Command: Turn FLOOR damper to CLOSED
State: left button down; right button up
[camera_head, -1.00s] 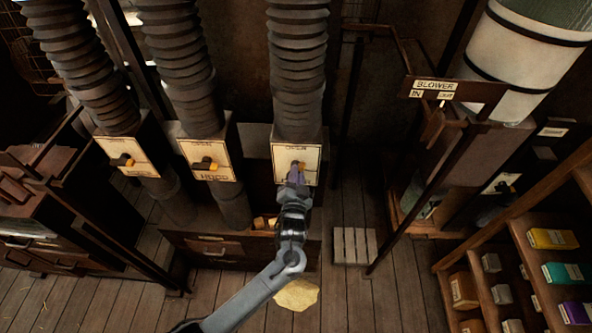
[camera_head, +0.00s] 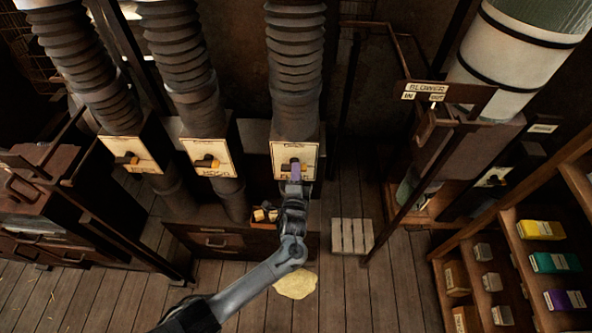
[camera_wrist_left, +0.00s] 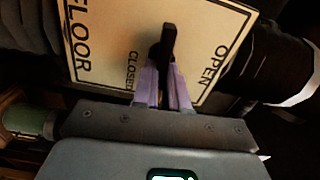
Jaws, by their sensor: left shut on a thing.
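The FLOOR damper plate (camera_head: 308,150) is the rightmost of three cream plates under the bellows ducts. In the left wrist view the same plate (camera_wrist_left: 110,30) reads FLOOR at the left edge, CLOSED near the middle and OPEN at the right. Its dark handle (camera_wrist_left: 167,45) stands between the purple fingers of my left gripper (camera_wrist_left: 165,88). My left gripper (camera_head: 294,176) is shut on this handle, with the arm reaching up from below. The handle's angle relative to the CLOSED and OPEN marks is hard to tell. My right gripper is not in view.
Two similar damper plates, one in the middle (camera_head: 222,148) and one at left (camera_head: 111,146), have dark and yellow handles. A BLOWER panel (camera_head: 470,94) and a shelf of coloured boxes (camera_head: 555,263) stand at right. A pale slatted pallet (camera_head: 352,236) lies on the floor.

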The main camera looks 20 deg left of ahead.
pick_arm(q)
jog(key=shift+f+m, duration=0.1)
jog(key=shift+m, duration=0.4)
jog(key=c, duration=1.2)
grip_release()
jog(key=shift+o, duration=0.2)
jog(key=shift+s, duration=0.1)
jog(key=v, duration=1)
jog(key=shift+s+d+b, duration=0.15)
jog(key=shift+s+b, duration=0.15)
